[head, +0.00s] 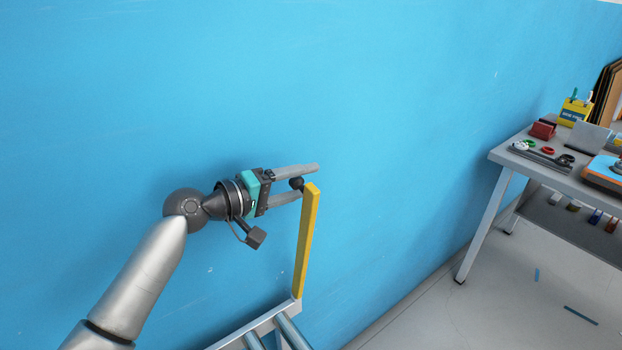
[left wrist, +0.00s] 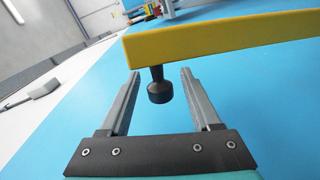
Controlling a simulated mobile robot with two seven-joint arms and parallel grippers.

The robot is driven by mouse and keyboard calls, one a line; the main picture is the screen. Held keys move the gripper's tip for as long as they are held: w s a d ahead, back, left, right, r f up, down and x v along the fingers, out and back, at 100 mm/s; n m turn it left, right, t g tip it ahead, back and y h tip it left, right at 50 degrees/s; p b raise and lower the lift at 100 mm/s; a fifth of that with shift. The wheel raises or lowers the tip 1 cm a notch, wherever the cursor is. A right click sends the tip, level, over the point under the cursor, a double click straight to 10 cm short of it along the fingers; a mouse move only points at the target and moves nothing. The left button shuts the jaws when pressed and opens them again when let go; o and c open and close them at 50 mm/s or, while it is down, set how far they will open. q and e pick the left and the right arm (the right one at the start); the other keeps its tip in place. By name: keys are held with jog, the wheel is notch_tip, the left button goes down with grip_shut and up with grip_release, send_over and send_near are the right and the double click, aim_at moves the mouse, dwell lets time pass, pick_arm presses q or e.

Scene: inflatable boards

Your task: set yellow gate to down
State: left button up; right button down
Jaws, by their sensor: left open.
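The yellow gate (head: 307,243) is a flat bar that stands nearly upright in the head view, its lower end at a grey metal frame. A dark round knob (head: 296,183) sticks out near its top end. In the left wrist view the yellow gate (left wrist: 220,37) crosses the top, and the knob (left wrist: 159,90) hangs from it between the two fingers. My left gripper (head: 308,181) is open, its fingers on either side of the knob with gaps to both. My right gripper is not in view.
A grey metal frame with rails (head: 262,328) is at the bottom, below the gate. A blue wall (head: 420,120) stands close behind. A workbench (head: 487,158) with tools and boxes is at the right. Small blue strips (head: 580,314) lie on the floor.

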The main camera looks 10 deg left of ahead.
pick_arm(q)
jog(key=shift+x, duration=1.2)
jog(key=shift+c, duration=0.2)
grip_shut()
dwell(0.4)
